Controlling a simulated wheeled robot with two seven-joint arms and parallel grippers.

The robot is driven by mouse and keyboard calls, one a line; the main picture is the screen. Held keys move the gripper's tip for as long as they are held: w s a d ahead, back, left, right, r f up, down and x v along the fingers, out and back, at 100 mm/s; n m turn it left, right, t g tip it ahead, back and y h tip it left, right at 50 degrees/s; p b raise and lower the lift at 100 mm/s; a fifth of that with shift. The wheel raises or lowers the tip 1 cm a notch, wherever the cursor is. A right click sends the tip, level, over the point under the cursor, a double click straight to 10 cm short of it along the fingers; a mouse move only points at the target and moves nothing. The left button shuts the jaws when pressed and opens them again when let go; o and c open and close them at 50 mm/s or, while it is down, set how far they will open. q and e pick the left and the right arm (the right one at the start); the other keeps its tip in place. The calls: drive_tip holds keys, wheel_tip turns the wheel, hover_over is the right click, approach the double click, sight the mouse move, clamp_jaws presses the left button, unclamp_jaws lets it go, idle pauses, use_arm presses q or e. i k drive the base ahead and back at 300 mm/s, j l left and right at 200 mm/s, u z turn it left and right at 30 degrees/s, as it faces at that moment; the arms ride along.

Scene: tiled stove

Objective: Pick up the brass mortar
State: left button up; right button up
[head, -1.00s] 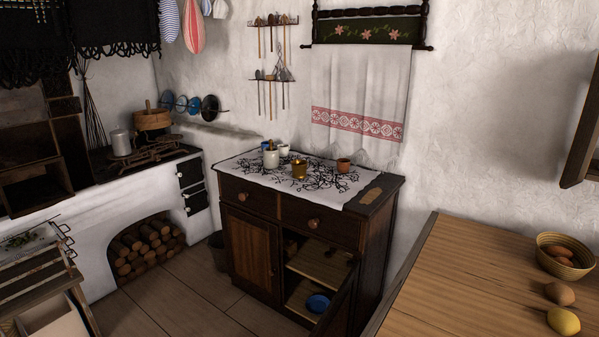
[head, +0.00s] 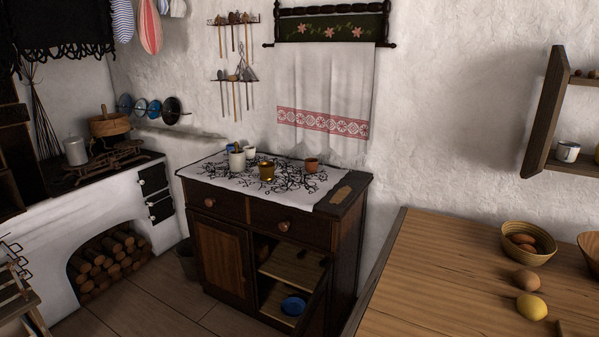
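The brass mortar (head: 267,172) is a small shiny golden cup. It stands upright on the embroidered white cloth (head: 215,170) on top of the dark wooden cabinet (head: 222,252). A white crock (head: 237,162) with something blue in it and a white cup (head: 250,153) stand to its left. A terracotta pot (head: 311,165) stands to its right. Neither of my grippers is in the head view.
The cabinet's right door stands open, with a blue bowl (head: 293,305) inside. A wooden table (head: 430,270) at the right holds a basket (head: 529,244), a potato-like item (head: 525,281) and a lemon (head: 532,306). A stove (head: 60,225) stands at the left. Floor shows before the cabinet.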

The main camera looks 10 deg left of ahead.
sight(267, 168)
drive_tip(key=i+j+z, duration=0.2)
drive_tip(key=i+j, duration=0.15)
drive_tip(key=j, duration=0.3)
drive_tip(key=i+j+z, duration=0.15)
drive_tip(key=j, duration=0.15)
drive_tip(key=i+j+z, duration=0.1)
drive_tip(key=j, duration=0.25)
drive_tip(key=i+j+z, duration=0.1)
drive_tip(key=j, duration=0.25)
drive_tip(key=i+j+z, duration=0.1)
drive_tip(key=j, duration=0.25)
drive_tip(key=i, duration=0.05)
